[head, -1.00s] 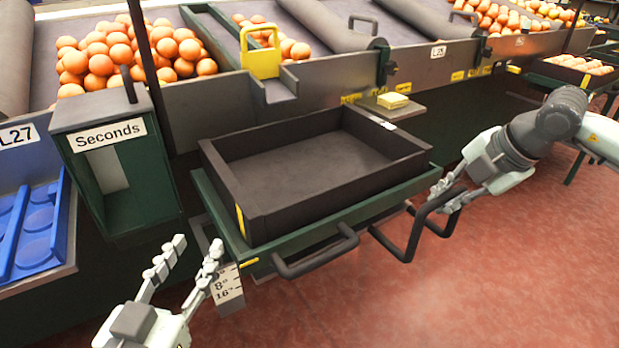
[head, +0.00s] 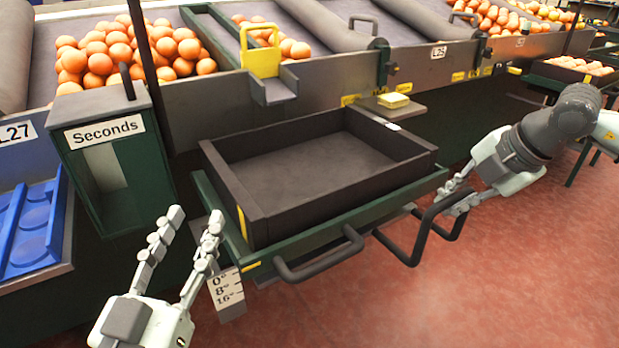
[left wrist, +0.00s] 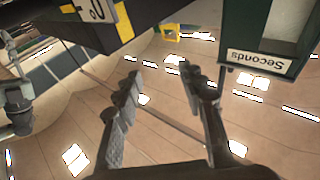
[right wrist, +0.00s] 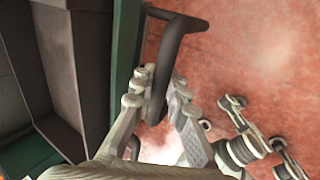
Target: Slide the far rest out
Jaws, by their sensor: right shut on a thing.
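A dark handle bar (head: 413,258) sticks out below the far right end of the green crate support (head: 390,200); I take it as the far rest's handle. My right gripper (head: 456,194) is shut on this bar's far side. In the right wrist view the bar (right wrist: 183,30) runs between its fingers (right wrist: 160,92). A second, nearer handle (head: 318,262) has nothing holding it. My left gripper (head: 194,216) is open and empty, left of the support, near the white scale plate (head: 226,287) marked 0, 8, 16.
An empty dark crate (head: 253,212) sits on the green support. The Seconds box (head: 125,190) stands at the left, beside blue trays (head: 35,235). The red floor (head: 400,310) in front is clear.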

